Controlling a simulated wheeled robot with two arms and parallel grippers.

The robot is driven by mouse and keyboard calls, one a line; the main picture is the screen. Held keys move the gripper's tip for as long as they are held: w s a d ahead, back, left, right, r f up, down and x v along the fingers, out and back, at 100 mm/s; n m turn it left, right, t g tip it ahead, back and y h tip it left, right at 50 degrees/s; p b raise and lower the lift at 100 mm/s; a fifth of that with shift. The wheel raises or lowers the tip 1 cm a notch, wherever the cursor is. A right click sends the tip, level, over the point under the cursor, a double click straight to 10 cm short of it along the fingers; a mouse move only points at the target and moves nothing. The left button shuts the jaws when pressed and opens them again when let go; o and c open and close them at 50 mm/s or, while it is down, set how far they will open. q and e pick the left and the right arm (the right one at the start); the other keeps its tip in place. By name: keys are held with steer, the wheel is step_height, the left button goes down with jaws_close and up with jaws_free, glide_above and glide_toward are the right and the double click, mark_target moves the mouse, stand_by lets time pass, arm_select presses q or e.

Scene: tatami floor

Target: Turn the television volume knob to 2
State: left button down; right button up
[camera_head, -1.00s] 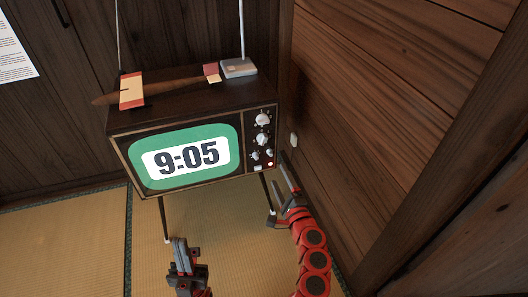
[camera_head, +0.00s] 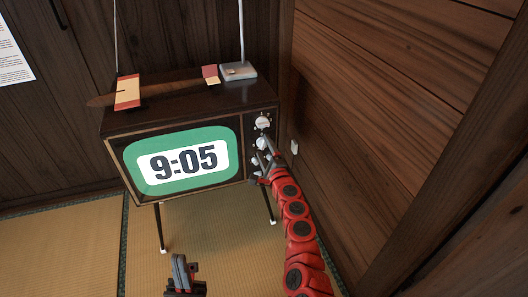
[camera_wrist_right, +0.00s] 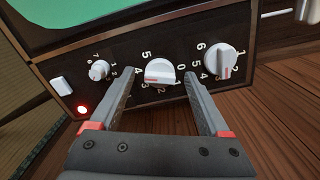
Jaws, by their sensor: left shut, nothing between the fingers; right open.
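The television (camera_head: 160,121) shows 9:05 on its screen, with its knobs on the right side of the front. In the right wrist view, a white middle knob (camera_wrist_right: 159,70) with a red mark sits in a ring of numbers around 0 to 5. A larger white knob (camera_wrist_right: 218,62) is to its right and a smaller one (camera_wrist_right: 98,70) to its left. No volume label is readable. My right gripper (camera_head: 264,155) is open at the knobs, its fingertips (camera_wrist_right: 158,76) on either side of the middle knob; contact is unclear. My left gripper (camera_head: 180,272) is shut and empty, low in front.
A red light (camera_wrist_right: 82,109) and a white button (camera_wrist_right: 62,86) sit left of the knobs in the wrist view. A wooden wall (camera_head: 390,110) stands close on the right. A wooden paddle-like object (camera_head: 160,90) and a grey box (camera_head: 238,71) lie on top. Tatami floor is clear in front.

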steer(key=shift+w, duration=0.45)
steer(key=shift+c, duration=0.3)
steer(key=shift+a, duration=0.1)
jaws_close()
